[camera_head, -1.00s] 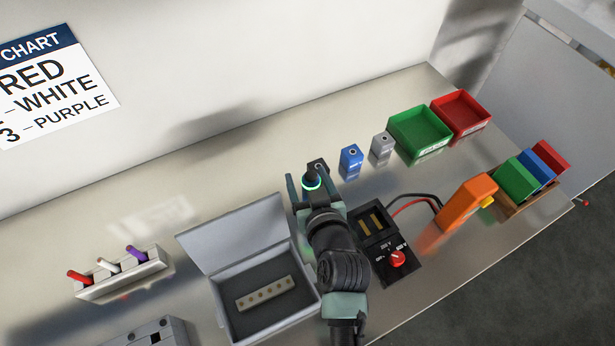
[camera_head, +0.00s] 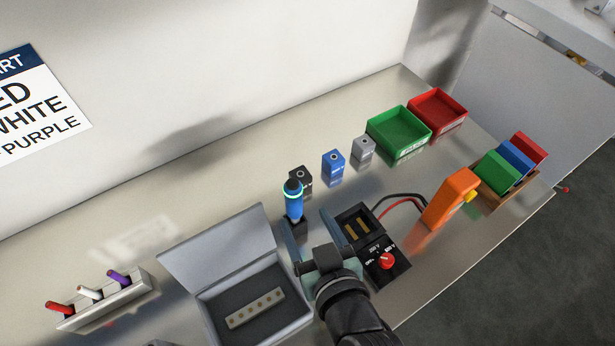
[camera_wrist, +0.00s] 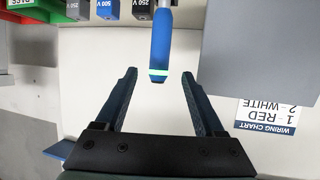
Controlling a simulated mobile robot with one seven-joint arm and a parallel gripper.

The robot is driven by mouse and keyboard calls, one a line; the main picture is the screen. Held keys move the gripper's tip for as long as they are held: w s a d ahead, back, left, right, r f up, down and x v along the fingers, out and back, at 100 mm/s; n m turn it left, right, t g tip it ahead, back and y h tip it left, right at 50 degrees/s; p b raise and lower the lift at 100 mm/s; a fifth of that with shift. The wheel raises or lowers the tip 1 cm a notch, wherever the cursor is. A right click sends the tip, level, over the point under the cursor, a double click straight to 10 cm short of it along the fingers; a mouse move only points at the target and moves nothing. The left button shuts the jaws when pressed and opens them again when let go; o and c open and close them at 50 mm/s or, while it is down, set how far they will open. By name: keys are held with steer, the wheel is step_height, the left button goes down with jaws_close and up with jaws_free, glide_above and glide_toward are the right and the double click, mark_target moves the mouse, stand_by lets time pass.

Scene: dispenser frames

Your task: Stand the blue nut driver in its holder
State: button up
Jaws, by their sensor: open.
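The blue nut driver (camera_head: 294,204) stands about upright, with a dark cap and a glowing ring near its top. In the wrist view the driver's blue handle (camera_wrist: 160,45) is beyond my open fingers (camera_wrist: 159,74). Its metal shaft runs out of the top of that view, so its foot is hidden there.
A black block (camera_head: 301,177), blue block (camera_head: 333,161) and grey block (camera_head: 363,146) stand behind. An open grey case (camera_head: 208,308) is left of my arm. A black box with a red knob (camera_head: 386,261) and an orange meter (camera_head: 451,198) are right.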

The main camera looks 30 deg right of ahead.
steer(key=shift+s, duration=0.2)
steer(key=shift+w+r, duration=0.1)
steer(key=shift+r, duration=0.05)
steer(key=w+a+r+n+t, duration=0.1)
steer(key=w+a+r+t, duration=0.2)
steer(key=r, duration=0.7)
steer(key=w+a+r+t+y, duration=0.15)
steer(key=w+r, duration=0.25)
steer(key=r, duration=0.6)
steer(key=w+a+r+n+t, duration=0.1)
steer(key=w+a+r+t, duration=0.2)
steer(key=r, duration=0.7)
steer(key=s+a+r+t, duration=0.2)
steer(key=r, duration=0.5)
steer(key=s+a+r+t, duration=0.2)
steer(key=r, duration=0.6)
steer(key=s+a+r+t+y, duration=0.1)
steer(key=s+a+r+t, duration=0.1)
steer(key=r, duration=0.6)
steer(key=shift+s+a, duration=0.2)
steer(key=shift+s, duration=0.2)
steer(key=shift+t, duration=0.25)
